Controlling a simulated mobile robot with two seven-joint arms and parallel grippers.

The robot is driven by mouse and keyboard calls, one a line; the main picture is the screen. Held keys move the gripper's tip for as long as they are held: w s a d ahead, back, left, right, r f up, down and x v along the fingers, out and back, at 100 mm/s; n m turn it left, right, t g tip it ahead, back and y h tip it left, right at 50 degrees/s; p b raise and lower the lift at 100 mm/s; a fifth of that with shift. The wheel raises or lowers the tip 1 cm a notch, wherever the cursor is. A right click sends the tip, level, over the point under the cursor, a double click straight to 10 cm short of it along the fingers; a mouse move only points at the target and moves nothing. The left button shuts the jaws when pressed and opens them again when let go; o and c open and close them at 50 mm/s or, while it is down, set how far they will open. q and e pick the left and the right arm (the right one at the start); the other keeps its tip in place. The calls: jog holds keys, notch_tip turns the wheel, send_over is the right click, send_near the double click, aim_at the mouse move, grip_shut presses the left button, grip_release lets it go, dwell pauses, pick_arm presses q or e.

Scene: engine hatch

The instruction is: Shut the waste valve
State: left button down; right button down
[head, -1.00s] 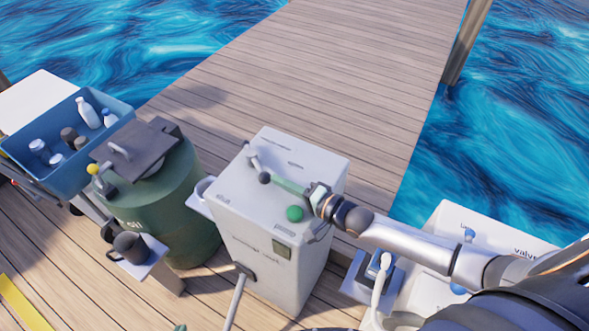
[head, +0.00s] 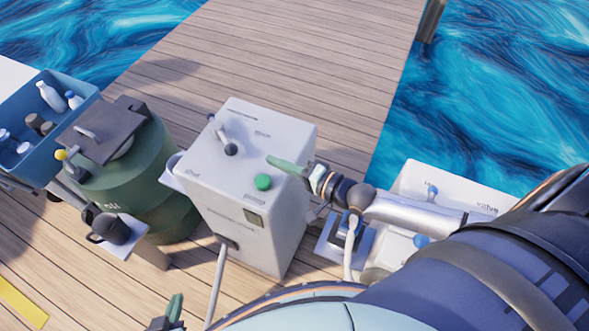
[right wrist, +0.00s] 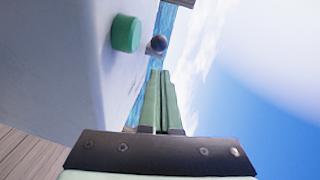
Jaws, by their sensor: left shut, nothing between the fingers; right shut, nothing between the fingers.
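A white cabinet (head: 258,232) stands on the dock with a lever (head: 219,129) on its top; a dark ball knob (head: 231,149) ends the lever, pointing toward the front. The small labels beside it are unreadable. I cannot tell for sure that this is the waste valve. My right gripper (head: 272,160) is shut and empty above the cabinet top, apart from the knob and to its right. In the right wrist view its green fingers (right wrist: 160,95) are together, with the knob (right wrist: 158,44) beyond them. My left gripper (head: 174,308) is shut and empty at the bottom edge, partly cut off.
A green button (head: 263,182) is on the cabinet top near my right gripper. A green drum (head: 150,195) and a blue crate (head: 75,85) with bottles stand left. A white box (head: 450,180) with blue-knobbed levers and "valve" lettering stands right. Dock planks behind are clear.

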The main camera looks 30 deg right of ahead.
pick_arm(q)
jog(key=shift+r, duration=0.1)
pick_arm(e)
jog(key=shift+s+a+v, duration=0.1)
jog(key=shift+a+v, duration=0.05)
jog(key=shift+v, duration=0.65)
jog(key=shift+s+a+v, duration=0.1)
jog(key=shift+a+v, duration=0.05)
jog(key=shift+v, duration=0.65)
jog(key=shift+s+a+v, duration=0.1)
jog(key=shift+a+v, duration=0.1)
jog(key=shift+v, duration=0.65)
jog(key=shift+w, duration=0.15)
